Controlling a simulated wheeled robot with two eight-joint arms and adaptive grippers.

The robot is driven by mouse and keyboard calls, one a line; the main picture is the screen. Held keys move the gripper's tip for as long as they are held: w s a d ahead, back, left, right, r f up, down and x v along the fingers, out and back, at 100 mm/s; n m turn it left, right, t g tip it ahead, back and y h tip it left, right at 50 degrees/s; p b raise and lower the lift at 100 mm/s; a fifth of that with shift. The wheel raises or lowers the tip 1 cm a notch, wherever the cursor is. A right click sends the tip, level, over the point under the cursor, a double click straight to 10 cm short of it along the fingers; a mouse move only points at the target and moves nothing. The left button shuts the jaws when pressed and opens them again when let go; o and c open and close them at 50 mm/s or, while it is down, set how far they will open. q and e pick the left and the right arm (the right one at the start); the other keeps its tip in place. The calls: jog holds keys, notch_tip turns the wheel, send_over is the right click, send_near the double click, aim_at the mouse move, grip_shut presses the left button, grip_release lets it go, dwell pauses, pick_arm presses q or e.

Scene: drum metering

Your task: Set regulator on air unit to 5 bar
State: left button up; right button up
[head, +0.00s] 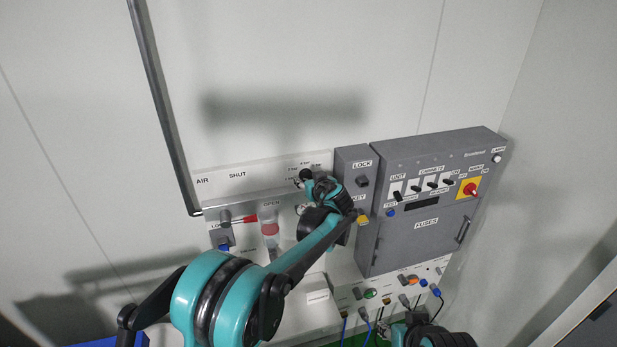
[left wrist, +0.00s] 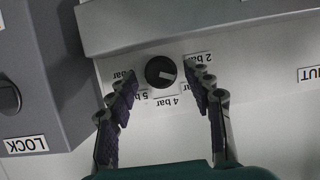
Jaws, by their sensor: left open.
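The regulator knob (left wrist: 160,72) is round and black with a white mark, and shows upside down in the left wrist view. Its mark points right and slightly down there, between the "2 bar" label (left wrist: 203,57) and the "4 bar" label (left wrist: 170,101). The "5 bar" label (left wrist: 140,95) is at the knob's lower left. My left gripper (left wrist: 163,82) is open, one finger on each side of the knob, with gaps visible. Its fingers partly cover the scale. In the head view my left gripper (head: 307,182) is at the air unit (head: 218,184), largely hidden by its own wrist.
A grey LOCK/KEY box (head: 352,160) stands right beside the regulator, close to a finger. Right of it is a fuse cabinet (head: 430,245) with switches and a red-yellow knob (head: 469,190). A red-handled valve (head: 240,219) is left. Cables hang below. The upper wall is clear.

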pick_arm(q)
jog(key=shift+w+f, duration=0.1)
jog(key=shift+w, duration=0.2)
jog(key=shift+s+a, duration=0.1)
jog(key=c, duration=1.2)
jog(key=shift+o, duration=0.2)
jog(key=shift+d+f+m+y+b, duration=0.15)
jog(key=shift+m+y+b, duration=0.65)
jog(key=shift+m+b, duration=0.4)
jog(key=shift+d+r+m+y+b, duration=0.15)
jog(key=shift+m+y+b, duration=0.65)
jog(key=shift+m+b, duration=0.4)
jog(key=shift+f+g, duration=0.1)
jog(key=shift+g, duration=0.2)
